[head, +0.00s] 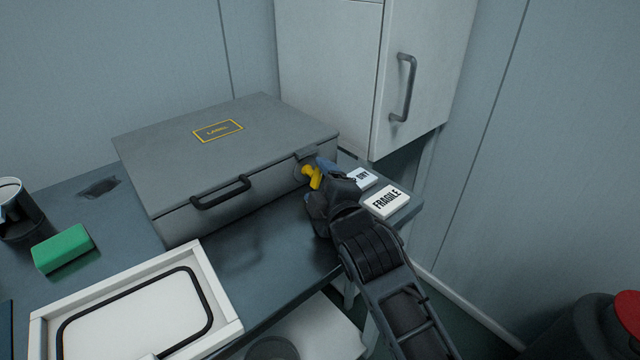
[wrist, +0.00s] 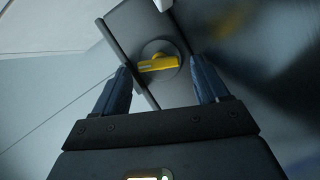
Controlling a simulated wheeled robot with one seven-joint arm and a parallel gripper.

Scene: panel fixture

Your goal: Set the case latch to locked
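The grey case (head: 235,145) lies shut on the dark table, with a black handle on its front face. Its yellow latch (head: 312,176) is on the front face near the right corner. In the wrist view the yellow latch (wrist: 158,64) is a bar on a round grey disc, lying roughly across the picture. My gripper (head: 322,170) is at the case's right front corner, beside the latch. In the wrist view my gripper's blue fingers (wrist: 164,85) are spread wide, with the latch between and beyond their tips. I see no contact. Any lock marking is not readable.
A card reading FRAGILE (head: 386,201) and another white card (head: 361,178) lie right of the case. A white tray (head: 225,310), green block (head: 63,248) and dark cup (head: 14,210) are left and front. A wall cabinet (head: 345,60) hangs behind.

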